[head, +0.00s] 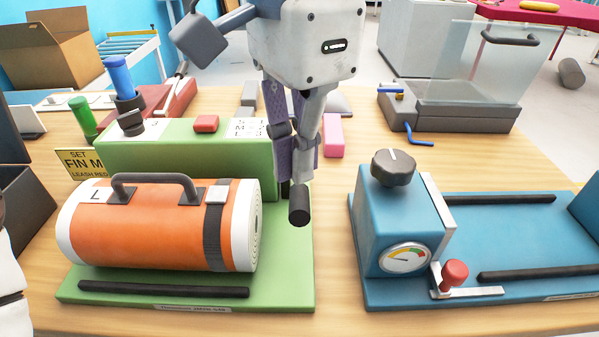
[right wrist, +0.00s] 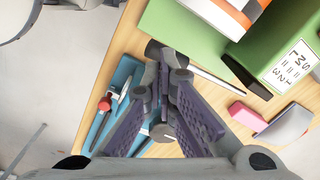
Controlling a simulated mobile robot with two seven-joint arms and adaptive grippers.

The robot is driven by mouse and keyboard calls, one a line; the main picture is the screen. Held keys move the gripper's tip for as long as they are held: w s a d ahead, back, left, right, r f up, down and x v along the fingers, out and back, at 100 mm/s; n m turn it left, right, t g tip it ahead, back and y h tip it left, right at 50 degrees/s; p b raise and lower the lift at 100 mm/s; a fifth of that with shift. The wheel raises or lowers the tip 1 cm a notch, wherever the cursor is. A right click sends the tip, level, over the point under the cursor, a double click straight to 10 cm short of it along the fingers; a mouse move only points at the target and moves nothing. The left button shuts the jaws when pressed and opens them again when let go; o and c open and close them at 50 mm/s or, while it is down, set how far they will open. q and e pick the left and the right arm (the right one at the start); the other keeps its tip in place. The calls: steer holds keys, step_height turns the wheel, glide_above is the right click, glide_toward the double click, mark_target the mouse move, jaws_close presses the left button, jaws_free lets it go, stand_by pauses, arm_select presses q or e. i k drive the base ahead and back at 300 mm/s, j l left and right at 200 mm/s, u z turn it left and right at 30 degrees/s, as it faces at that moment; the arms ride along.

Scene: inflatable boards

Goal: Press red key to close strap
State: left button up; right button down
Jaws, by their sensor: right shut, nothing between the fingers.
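The red key (head: 206,123) sits on top of the green machine (head: 150,150), left of my right gripper. An orange roll (head: 150,225) with white edges lies in front of the machine. A dark strap (head: 213,240) with a pale buckle piece runs over the roll's right end; its underside is hidden. My right gripper (head: 297,178) is shut and empty, pointing down at the machine's right end, apart from the red key. Its fingers also show in the right wrist view (right wrist: 163,80), close to a black-ended lever (right wrist: 153,50). My left gripper is not in view.
The black lever end (head: 299,204) stands just below my right gripper in the head view. A blue machine (head: 400,225) with a black knob, gauge and red-topped lever is to the right. A pink block (head: 333,135) lies behind. Bare wood separates the two machines.

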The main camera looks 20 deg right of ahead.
mark_target(203, 124)
steer(key=k, duration=1)
